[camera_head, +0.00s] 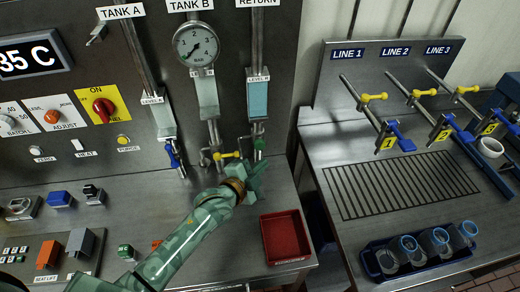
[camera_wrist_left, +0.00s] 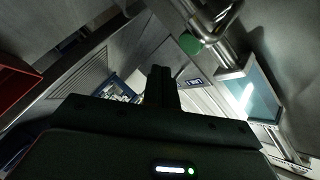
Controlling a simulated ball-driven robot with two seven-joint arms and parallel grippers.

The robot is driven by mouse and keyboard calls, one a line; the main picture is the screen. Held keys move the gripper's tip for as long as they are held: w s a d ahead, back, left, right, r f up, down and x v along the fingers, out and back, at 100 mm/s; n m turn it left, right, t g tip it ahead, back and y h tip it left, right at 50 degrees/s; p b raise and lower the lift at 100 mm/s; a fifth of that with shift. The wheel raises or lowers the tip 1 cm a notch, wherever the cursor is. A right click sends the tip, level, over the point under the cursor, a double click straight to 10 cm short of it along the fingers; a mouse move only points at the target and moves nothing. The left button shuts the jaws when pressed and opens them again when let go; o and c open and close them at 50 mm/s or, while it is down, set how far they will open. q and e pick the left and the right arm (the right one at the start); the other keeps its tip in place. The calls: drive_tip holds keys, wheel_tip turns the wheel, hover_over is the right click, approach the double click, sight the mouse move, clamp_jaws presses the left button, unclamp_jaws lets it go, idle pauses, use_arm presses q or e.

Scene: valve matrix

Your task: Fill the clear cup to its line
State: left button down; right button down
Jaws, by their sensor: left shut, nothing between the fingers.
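I cannot make out a fill line on any. My left gripper (camera_head: 254,174) is shut and empty, just below the green valve handle (camera_head: 259,145) under the RETURN pipe. In the left wrist view its closed fingers (camera_wrist_left: 160,88) point past the green handle (camera_wrist_left: 190,44), apart from it. Three taps with blue levers hang under LINE 1, LINE 2 and LINE 3; one lever (camera_head: 400,137) is beside tag 1. My right gripper is out of view.
A red tray (camera_head: 285,238) sits on the left bench near my left forearm. A yellow valve handle (camera_head: 226,155) is beside my gripper under TANK B. A slotted drain grate (camera_head: 390,185) lies clear below the taps. A white ring-shaped object (camera_head: 491,147) is at far right.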

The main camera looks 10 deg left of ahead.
sight(263, 147)
use_arm(q)
drive_tip(key=shift+w+a, duration=0.3)
drive_tip(key=shift+w, duration=0.5)
drive_tip(key=shift+w+a, duration=0.3)
drive_tip(key=shift+w, duration=0.45)
drive_tip(key=shift+w, duration=0.15)
idle(0.8)
drive_tip(key=shift+w+a, duration=0.2)
drive_tip(key=shift+w, duration=0.05)
drive_tip(key=shift+w+a+r+b, duration=0.1)
drive_tip(key=shift+w+a+b, duration=0.2)
drive_tip(key=shift+w, duration=0.3)
idle(4.7)
